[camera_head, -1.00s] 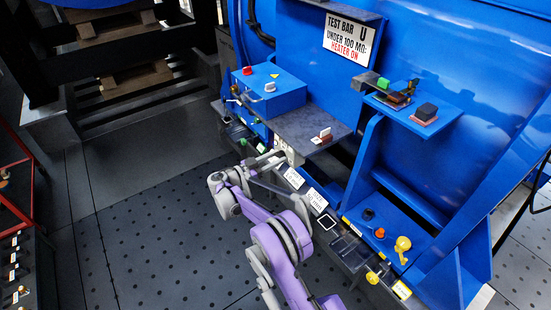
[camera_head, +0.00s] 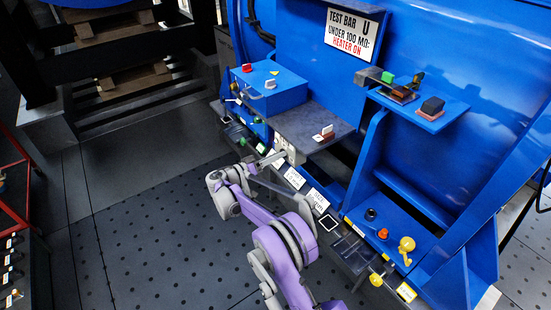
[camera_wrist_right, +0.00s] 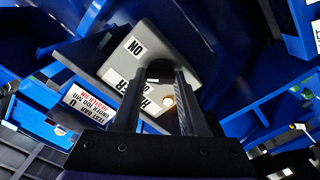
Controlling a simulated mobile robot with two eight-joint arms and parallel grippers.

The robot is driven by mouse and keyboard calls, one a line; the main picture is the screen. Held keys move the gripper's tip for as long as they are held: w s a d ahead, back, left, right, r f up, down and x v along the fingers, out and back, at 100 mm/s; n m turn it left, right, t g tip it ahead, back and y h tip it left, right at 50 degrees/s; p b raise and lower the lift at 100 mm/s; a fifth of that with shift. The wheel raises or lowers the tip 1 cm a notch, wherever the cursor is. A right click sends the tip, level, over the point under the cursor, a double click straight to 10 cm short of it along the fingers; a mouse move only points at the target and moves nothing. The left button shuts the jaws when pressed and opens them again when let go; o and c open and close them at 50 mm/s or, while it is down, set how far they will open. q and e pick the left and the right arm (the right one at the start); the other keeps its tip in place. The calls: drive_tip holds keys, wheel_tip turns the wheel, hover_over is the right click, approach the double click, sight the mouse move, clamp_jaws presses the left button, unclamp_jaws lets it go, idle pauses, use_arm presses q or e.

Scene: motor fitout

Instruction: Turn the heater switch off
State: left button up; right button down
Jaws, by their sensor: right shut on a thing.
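The heater switch panel is a grey plate (camera_wrist_right: 185,42) in the right wrist view, with an "ON" label and a partly covered label that seems to read "HEATER". A small lamp (camera_wrist_right: 168,102) on it glows orange. The dark switch knob (camera_wrist_right: 158,68) sits between the fingertips of my right gripper (camera_wrist_right: 160,78), which is shut on it. The fingers hide much of the knob, so its exact angle is unclear. In the head view my right gripper (camera_head: 278,159) reaches the small pale panel (camera_head: 290,150) under the grey shelf. My left gripper is not in view.
A grey shelf (camera_head: 300,119) with a red-and-white switch (camera_head: 324,132) lies just above the gripper. A blue box (camera_head: 270,96) stands behind it. A sign (camera_head: 351,35) reads "HEATER ON". Labelled trays (camera_head: 294,178) line the front edge.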

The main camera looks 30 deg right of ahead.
drive_tip(key=shift+f+n+b, duration=0.1)
drive_tip(key=shift+n+b, duration=1)
drive_tip(key=shift+n, duration=3.8)
drive_tip(key=shift+c, duration=2.2)
unclamp_jaws()
drive_tip(key=shift+a, duration=0.1)
drive_tip(key=a+p, duration=0.1)
drive_tip(key=a, duration=0.9)
drive_tip(key=shift+s+a, duration=0.35)
drive_tip(key=shift+s, duration=0.1)
